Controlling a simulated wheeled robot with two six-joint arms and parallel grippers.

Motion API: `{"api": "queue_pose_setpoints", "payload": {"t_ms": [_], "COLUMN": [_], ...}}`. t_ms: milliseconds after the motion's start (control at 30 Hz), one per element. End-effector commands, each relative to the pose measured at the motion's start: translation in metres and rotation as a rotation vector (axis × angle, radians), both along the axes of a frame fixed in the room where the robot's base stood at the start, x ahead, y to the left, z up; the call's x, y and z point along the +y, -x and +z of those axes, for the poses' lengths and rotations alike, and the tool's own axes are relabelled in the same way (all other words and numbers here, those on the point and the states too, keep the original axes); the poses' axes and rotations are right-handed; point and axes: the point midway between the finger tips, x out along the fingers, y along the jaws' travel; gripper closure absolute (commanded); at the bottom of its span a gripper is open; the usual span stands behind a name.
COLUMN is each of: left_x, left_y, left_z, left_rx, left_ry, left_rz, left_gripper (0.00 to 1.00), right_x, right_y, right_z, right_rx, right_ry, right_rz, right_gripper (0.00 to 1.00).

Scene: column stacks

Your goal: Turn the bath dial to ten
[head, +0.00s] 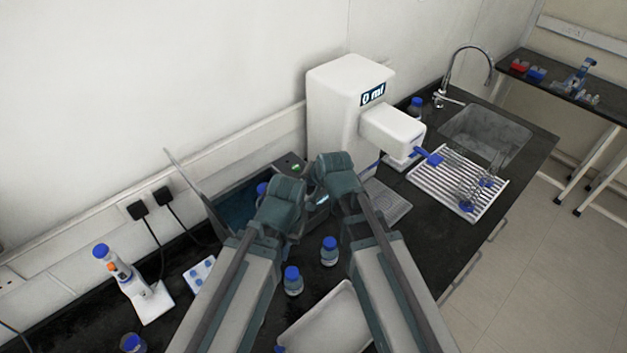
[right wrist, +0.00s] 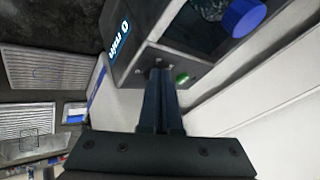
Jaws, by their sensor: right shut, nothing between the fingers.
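The bath (head: 236,205) is a dark water-filled basin with a raised lid, behind my arms in the head view. Its top panel shows a green light (head: 295,167). In the right wrist view, the bath's dark corner (right wrist: 165,62) shows a lit display (right wrist: 118,40) and the green light. My right gripper (right wrist: 160,75) is shut and empty, its fingertips at that corner. I cannot tell whether they touch it. No dial can be made out; the fingers may hide it. My left gripper (head: 280,192) is beside the right one, its fingers not clear.
A white dispenser (head: 340,95) reading 0 ml stands right behind the bath. A pipette stand (head: 150,300) is at left; a drying rack (head: 462,185) and sink (head: 485,130) are at right.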

Motion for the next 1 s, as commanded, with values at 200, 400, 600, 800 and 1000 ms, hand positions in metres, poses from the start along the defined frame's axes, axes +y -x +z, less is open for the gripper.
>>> {"api": "queue_pose_setpoints", "payload": {"t_ms": [200,400,600,800,1000], "left_x": [0.000,0.000,0.000,0.000,0.000], "left_y": [0.000,0.000,0.000,0.000,0.000], "left_z": [0.000,0.000,0.000,0.000,0.000], "left_rx": [0.000,0.000,0.000,0.000,0.000], "left_ry": [0.000,0.000,0.000,0.000,0.000], "left_rz": [0.000,0.000,0.000,0.000,0.000], "left_gripper": [1.00,1.00,1.00,1.00,1.00], "right_x": [0.007,0.014,0.015,0.014,0.014], "right_y": [-0.002,-0.004,-0.004,-0.004,-0.004], "right_z": [0.000,0.000,0.000,0.000,0.000], "right_rx": [0.001,0.002,0.002,0.002,0.002], "right_ry": [-0.002,-0.002,-0.002,-0.002,-0.002], "right_rz": [0.000,0.002,0.002,0.002,0.002], "right_gripper": [1.00,1.00,1.00,1.00,1.00]}}
